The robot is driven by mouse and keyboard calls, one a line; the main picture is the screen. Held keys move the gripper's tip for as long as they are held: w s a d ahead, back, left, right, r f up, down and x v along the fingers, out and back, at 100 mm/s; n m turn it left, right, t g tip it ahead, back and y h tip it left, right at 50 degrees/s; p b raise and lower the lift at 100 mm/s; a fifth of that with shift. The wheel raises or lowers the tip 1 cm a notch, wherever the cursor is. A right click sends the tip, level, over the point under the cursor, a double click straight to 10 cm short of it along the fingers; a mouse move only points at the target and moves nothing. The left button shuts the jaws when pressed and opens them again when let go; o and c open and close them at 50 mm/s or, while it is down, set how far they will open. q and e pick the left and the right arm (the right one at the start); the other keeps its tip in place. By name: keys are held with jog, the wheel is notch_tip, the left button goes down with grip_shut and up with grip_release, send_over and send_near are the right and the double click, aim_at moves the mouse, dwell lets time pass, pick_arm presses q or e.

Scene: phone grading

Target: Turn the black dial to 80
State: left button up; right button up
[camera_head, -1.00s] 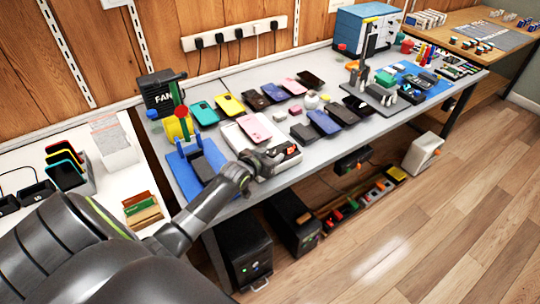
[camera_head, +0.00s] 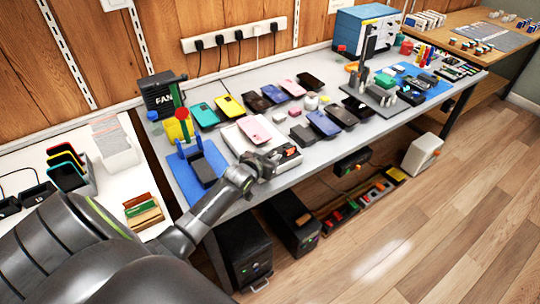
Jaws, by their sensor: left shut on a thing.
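My left gripper (camera_head: 266,163) is at the front edge of the grey workbench (camera_head: 232,83), at the front of a white device (camera_head: 233,141) with a pink phone (camera_head: 254,128) lying on it. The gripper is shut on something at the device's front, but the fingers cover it. The black dial is not clearly visible; it is likely hidden behind the gripper, and its reading cannot be made out. A small reddish part (camera_head: 289,152) shows on the device just right of the gripper. My right gripper is not in view.
A blue mat (camera_head: 183,178) with a dark block and a red-green stand lies left of the device. Several phones lie behind and to the right. A black fan box (camera_head: 160,95) stands at the back left. Black boxes (camera_head: 243,250) stand under the bench.

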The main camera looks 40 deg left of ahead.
pick_arm(q)
jog(key=shift+d+r+n+y+p, duration=0.1)
jog(key=shift+d+n+y+p, duration=0.05)
jog(key=shift+n+y+p, duration=0.5)
jog(key=shift+d+f+n+y+b, duration=0.1)
jog(key=shift+f+n+y+b, duration=0.15)
jog(key=shift+n+y+b, duration=0.35)
jog(key=n+g+y+b, duration=0.1)
jog(key=n+y+b, duration=0.2)
jog(key=n+g+y+b, duration=0.1)
jog(key=b, duration=0.1)
jog(key=shift+w+d+f+g+y, duration=0.15)
jog(key=shift+w+d+g+y, duration=0.05)
jog(key=shift+d+g+y, duration=0.15)
jog(key=shift+w+r+n+g+y+b, duration=0.1)
jog(key=shift+r+n+g+y+b, duration=0.1)
jog(key=shift+n+g+y+b, duration=1.2)
jog(key=shift+b, duration=0.3)
jog(key=o, duration=1)
jog(key=shift+r+h, duration=0.1)
jog(key=shift+h, duration=0.2)
